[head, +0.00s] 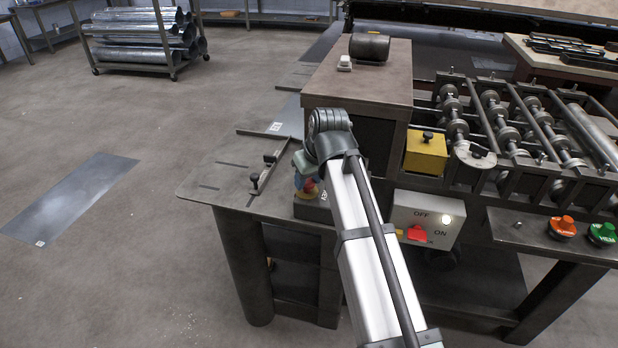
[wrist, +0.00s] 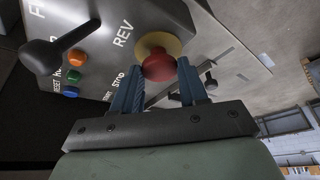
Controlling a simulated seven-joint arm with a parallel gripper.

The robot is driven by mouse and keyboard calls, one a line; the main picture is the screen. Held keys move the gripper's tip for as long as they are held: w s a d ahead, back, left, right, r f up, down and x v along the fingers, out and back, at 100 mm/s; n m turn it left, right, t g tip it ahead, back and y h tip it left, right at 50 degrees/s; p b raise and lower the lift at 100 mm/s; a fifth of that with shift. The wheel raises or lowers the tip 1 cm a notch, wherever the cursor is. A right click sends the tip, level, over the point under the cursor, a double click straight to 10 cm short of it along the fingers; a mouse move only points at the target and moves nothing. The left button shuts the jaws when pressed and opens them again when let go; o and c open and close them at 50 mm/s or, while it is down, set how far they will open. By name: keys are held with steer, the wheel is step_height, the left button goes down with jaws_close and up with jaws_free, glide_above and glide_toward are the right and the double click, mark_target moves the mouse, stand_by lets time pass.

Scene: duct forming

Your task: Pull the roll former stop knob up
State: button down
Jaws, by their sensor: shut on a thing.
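The red stop knob (wrist: 158,66) sits on a yellow ring (wrist: 165,42) on a grey control panel (wrist: 120,12), beside the letters STOP and REV in the wrist view. My gripper (wrist: 160,72) has its two blue fingers on either side of the red knob and is shut on it. In the head view the knob is a small red patch (head: 309,186) at the table's near edge. My arm covers most of the panel there, so the knob's height cannot be told.
A black-handled lever (wrist: 45,56) and several coloured buttons (wrist: 72,76) share the panel. In the head view, a yellow block (head: 426,152), the roller bed (head: 520,120) and an ON/OFF box (head: 428,214) stand right of my arm. The floor at left is mostly clear.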

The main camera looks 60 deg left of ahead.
steer(key=shift+r, duration=0.7)
steer(key=c, duration=0.6)
jaws_free()
steer(key=v, duration=1.3)
steer(key=shift+d+r, duration=0.2)
steer(key=shift+r, duration=0.1)
